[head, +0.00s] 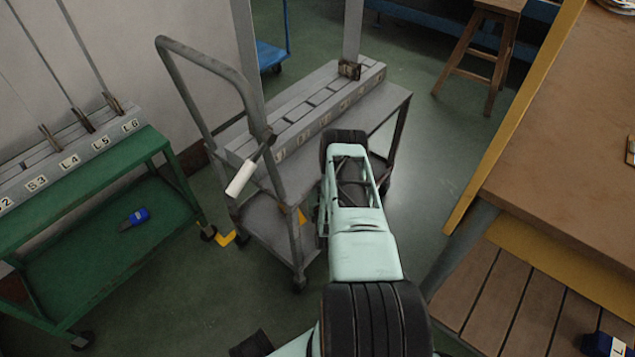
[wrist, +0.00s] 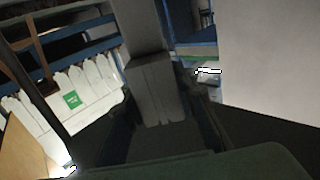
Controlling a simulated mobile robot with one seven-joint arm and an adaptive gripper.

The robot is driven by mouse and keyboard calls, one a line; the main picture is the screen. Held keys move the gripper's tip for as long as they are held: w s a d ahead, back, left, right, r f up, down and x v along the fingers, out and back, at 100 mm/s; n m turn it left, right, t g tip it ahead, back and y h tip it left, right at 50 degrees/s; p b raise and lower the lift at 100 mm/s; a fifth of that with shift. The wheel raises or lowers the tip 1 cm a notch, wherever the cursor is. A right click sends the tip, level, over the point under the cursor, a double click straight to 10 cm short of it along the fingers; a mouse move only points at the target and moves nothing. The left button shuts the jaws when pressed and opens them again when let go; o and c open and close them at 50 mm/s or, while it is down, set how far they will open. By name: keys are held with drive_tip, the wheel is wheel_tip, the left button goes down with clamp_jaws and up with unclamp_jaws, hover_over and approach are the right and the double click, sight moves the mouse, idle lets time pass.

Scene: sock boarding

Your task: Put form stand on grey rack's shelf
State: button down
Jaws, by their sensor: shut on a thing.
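In the wrist view my gripper (wrist: 160,112) is shut on a grey piece, the form stand (wrist: 155,88). It has a thick block at the near end and a narrower upright part running to the top edge. The dark fingers lie on both sides of the block. In the head view my arm reaches over the front of the grey rack (head: 385,112), and my gripper and the held piece are hidden behind it. The rack's lower shelf (head: 262,212) shows left of my arm. Its upper top carries a long slotted grey block (head: 300,115).
A green rack (head: 165,143) with a labelled slotted block stands left. A wooden table (head: 560,170) is right, and a stool (head: 480,50) behind. Green floor is open between.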

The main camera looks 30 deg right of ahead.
drive_tip(key=shift+w+f+b, duration=0.1)
drive_tip(key=shift+f+b, duration=0.85)
drive_tip(key=shift+f, duration=1.55)
drive_tip(key=c, duration=1.6)
unclamp_jaws()
drive_tip(key=shift+r, duration=0.1)
